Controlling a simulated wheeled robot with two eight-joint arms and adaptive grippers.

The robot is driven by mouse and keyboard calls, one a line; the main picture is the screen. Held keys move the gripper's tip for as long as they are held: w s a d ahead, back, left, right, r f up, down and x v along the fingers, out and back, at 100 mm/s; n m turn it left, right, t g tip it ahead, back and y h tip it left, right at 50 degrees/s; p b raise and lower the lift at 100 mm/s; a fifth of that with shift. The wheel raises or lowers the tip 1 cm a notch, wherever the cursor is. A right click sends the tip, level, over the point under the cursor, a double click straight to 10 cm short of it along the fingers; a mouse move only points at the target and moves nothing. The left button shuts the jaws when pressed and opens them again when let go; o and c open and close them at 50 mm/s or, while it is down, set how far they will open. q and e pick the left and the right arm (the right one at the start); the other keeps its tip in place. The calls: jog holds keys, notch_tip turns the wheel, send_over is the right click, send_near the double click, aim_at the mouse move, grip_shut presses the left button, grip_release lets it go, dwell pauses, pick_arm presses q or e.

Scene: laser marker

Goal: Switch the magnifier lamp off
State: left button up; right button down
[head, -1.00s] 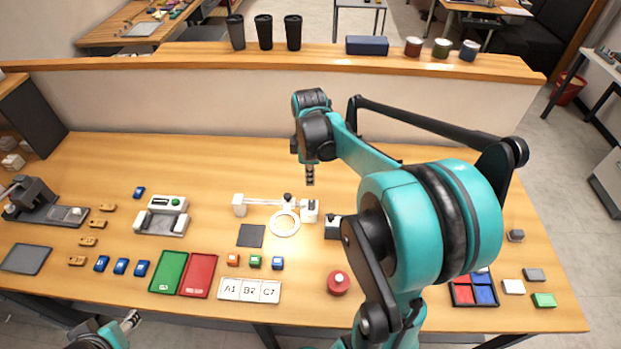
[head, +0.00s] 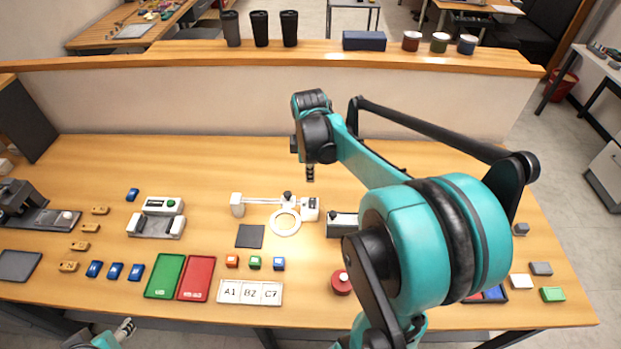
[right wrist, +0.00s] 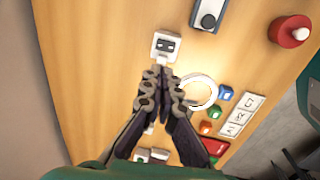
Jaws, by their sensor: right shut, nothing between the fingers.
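The white magnifier lamp (head: 287,222) lies near the middle of the table, with a round lens ring, a thin arm and a small white box (head: 310,209) at its right end. In the right wrist view the lamp's white box (right wrist: 166,46) shows a dark switch panel on top, and the ring (right wrist: 213,88) is partly behind my fingers. My right gripper (head: 310,174) is shut and empty, pointing down above the lamp. In the right wrist view its fingertips (right wrist: 161,72) appear just beside the box; contact cannot be told. My left gripper (head: 125,328) is small at the bottom left.
A black-and-grey device (head: 341,225) stands right of the lamp, with a red button (head: 340,283) nearer the front. A dark square pad (head: 250,236), coloured blocks and a label strip (head: 250,291) lie in front. The table behind the lamp is clear.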

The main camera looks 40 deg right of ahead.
aim_at(311, 204)
jog(key=f+b, duration=0.1)
jog(key=f, duration=0.2)
jog(key=w+d+f+b, duration=0.1)
jog(key=f, duration=0.3)
jog(key=f+b, duration=0.1)
jog(key=f, duration=0.3)
jog(key=shift+w+d+f+b, duration=0.15)
jog(key=shift+f+b, duration=0.1)
jog(key=shift+b, duration=0.1)
jog(key=shift+w+d+f+g+y, duration=0.15)
jog(key=shift+w+f+g+y, duration=0.05)
jog(key=shift+f+g+y, duration=0.25)
jog(key=shift+s+r, duration=0.1)
jog(key=shift+r, duration=0.05)
jog(key=shift+s+a+r, duration=0.1)
jog(key=shift+s+a, duration=0.5)
